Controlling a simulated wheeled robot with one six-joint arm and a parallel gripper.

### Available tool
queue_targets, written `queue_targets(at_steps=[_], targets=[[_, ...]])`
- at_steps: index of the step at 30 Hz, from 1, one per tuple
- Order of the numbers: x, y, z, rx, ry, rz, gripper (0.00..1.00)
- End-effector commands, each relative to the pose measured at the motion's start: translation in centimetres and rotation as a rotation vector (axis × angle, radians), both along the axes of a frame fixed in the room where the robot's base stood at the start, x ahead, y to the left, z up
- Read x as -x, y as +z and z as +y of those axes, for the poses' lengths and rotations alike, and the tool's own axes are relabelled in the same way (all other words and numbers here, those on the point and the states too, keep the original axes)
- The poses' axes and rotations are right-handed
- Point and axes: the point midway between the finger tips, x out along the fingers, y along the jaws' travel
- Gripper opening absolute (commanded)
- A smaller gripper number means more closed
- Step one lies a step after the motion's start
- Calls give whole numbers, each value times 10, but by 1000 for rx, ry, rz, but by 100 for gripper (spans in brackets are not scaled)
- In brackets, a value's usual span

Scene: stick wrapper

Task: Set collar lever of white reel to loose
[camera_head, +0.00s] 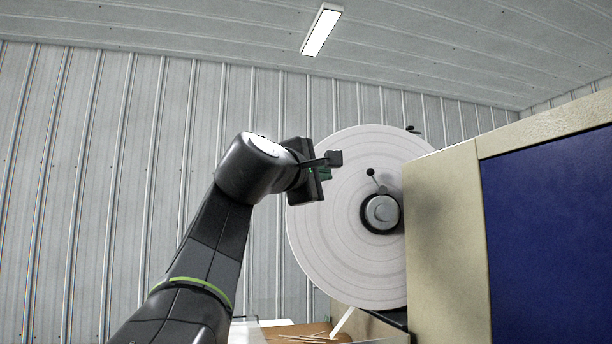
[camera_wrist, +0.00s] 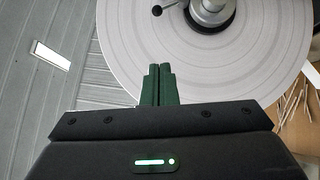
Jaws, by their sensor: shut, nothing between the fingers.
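The white reel (camera_head: 340,245) is a large upright disc beside the beige cabinet. At its centre is a grey collar (camera_head: 381,212) with a black ring around it. The collar lever (camera_head: 375,181) is a thin rod with a black ball knob, pointing up and slightly left from the collar. In the wrist view, the lever's knob (camera_wrist: 157,11) and the collar (camera_wrist: 212,10) are at the top edge, partly cut off. My gripper (camera_head: 335,158) is in front of the reel's upper left part, up and left of the knob and apart from it. Its green fingers (camera_wrist: 159,72) are shut and empty.
A beige machine cabinet (camera_head: 445,225) with a blue panel (camera_head: 550,220) stands right of the reel and overlaps its right edge. Thin sticks (camera_wrist: 290,105) lie on a brown surface below the reel. Room left of the reel is clear up to the corrugated wall (camera_head: 90,180).

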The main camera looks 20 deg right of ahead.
Motion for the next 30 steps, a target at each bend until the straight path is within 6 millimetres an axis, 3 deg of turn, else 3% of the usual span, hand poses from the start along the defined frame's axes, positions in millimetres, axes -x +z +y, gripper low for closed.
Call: queue_targets(at_steps=[5,18,24,30], targets=[[-9,3,-13,-1,-3,1,0],[-60,15,-86,-1,-3,1,0],[-53,19,-110,-1,-2,0,0],[-52,19,-119,-1,0,-1,0]])
